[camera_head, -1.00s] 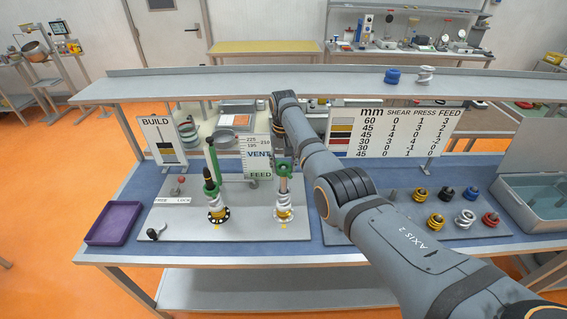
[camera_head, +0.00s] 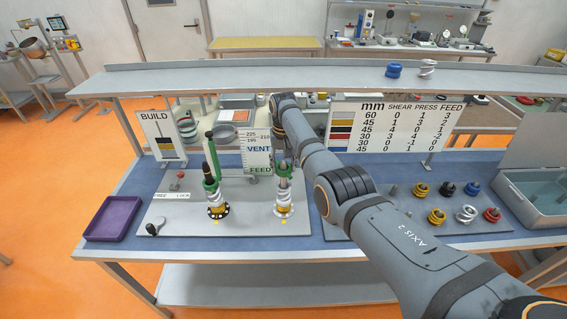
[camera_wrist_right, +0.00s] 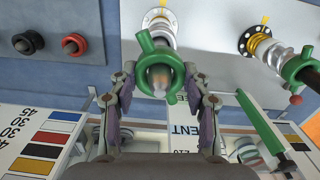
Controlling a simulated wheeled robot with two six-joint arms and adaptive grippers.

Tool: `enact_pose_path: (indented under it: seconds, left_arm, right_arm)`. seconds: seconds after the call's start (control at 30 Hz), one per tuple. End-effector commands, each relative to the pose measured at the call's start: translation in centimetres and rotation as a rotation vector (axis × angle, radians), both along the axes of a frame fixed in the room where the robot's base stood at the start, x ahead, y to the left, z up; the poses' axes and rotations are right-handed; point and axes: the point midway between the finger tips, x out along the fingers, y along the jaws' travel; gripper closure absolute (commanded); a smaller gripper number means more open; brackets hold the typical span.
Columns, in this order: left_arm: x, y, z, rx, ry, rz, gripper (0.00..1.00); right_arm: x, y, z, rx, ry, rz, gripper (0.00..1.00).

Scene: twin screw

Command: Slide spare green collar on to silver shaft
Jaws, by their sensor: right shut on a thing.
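The spare green collar (camera_wrist_right: 145,42), a ring with a side stub, is between the fingertips of my right gripper (camera_wrist_right: 160,72). In the right wrist view the tip of the silver shaft (camera_wrist_right: 160,76) shows inside the ring, so the collar looks to be around it. How far down the collar sits is hard to tell. My left gripper is out of view.
A second post with a dark shaft and its own green collar (camera_head: 210,186) stands to the left on the grey plate (camera_head: 165,222). A purple tray (camera_head: 112,218) lies at far left. Several coloured rings sit on pegs at right.

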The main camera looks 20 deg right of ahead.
Motion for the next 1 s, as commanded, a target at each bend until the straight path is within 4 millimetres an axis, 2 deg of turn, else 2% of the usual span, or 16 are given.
enact_pose_path:
  seconds: [1.0]
  left_arm:
    - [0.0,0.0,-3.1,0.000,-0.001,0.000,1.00]
  right_arm:
    - [-0.1,0.0,-5.2,0.000,-0.001,0.000,0.90]
